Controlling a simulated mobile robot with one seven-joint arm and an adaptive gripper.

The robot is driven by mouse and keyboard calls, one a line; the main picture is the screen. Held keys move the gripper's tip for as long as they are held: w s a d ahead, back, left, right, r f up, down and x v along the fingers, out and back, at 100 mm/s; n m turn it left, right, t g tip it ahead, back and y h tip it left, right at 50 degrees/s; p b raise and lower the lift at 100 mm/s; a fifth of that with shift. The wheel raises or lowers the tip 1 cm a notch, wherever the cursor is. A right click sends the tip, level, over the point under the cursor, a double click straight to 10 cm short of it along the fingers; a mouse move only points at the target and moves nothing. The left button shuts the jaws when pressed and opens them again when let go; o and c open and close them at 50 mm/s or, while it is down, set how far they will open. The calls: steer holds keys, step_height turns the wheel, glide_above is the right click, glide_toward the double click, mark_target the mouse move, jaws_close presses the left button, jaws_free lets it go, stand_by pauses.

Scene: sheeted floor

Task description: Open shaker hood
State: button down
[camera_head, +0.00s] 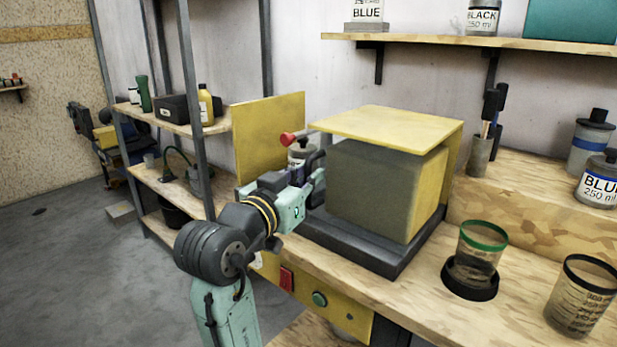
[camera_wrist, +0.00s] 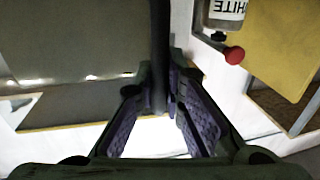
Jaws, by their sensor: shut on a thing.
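The shaker hood (camera_head: 390,126) is a box with a yellow top and side and a dark see-through front panel (camera_head: 375,188). It stands on a dark base (camera_head: 365,250) on the wooden bench. My gripper (camera_head: 316,168) is at the left edge of this panel. In the wrist view my gripper (camera_wrist: 163,82) has its purple-padded fingers on either side of a dark upright bar, the handle (camera_wrist: 160,45), and is shut on it. The dark panel (camera_wrist: 75,40) fills the left of that view. The fingers and arm partly hide the handle in the head view.
A yellow panel (camera_head: 268,135) stands upright left of the hood. A bottle labelled WHITE (camera_wrist: 225,14) and a red knob (camera_wrist: 235,55) are close to my gripper. A green-rimmed beaker (camera_head: 482,250) and a clear beaker (camera_head: 581,297) stand on the bench at right.

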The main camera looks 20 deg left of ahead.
steer(key=shift+d, duration=0.15)
steer(key=c, duration=1.7)
jaws_free()
steer(key=shift+o, duration=0.2)
steer(key=shift+s, duration=0.15)
steer(key=s+a, duration=0.2)
steer(key=s, duration=0.9)
steer(key=shift+s, duration=0.35)
